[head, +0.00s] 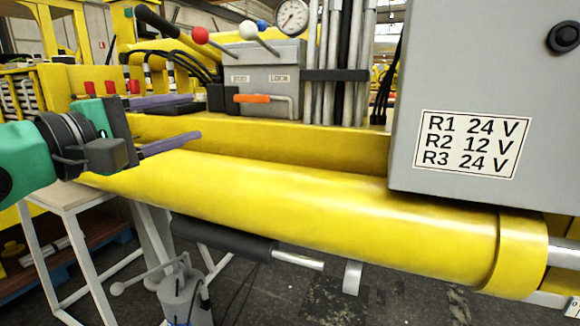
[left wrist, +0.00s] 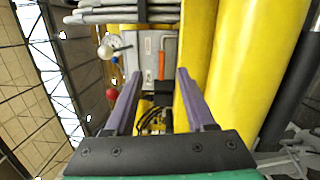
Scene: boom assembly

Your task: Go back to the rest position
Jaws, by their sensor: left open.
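My left gripper (head: 172,122) comes in from the left in the head view, with a green wrist and purple fingers. It is open and nothing shows between its fingers. In the left wrist view its two fingers (left wrist: 163,102) stand apart, pointing toward the grey lever box (left wrist: 155,62). In the head view this grey box (head: 270,75) stands to the right of and beyond the fingers, with an orange handle (head: 262,98) on its front. The yellow boom cylinder (head: 330,205) runs below and to the right of the gripper. My right gripper is not in view.
A large grey cabinet (head: 480,60) with a voltage label stands close at the right. Levers with red (head: 200,35), white (head: 248,30) and blue knobs and a gauge (head: 291,16) rise above the lever box. A white-legged stand (head: 45,240) is at the lower left.

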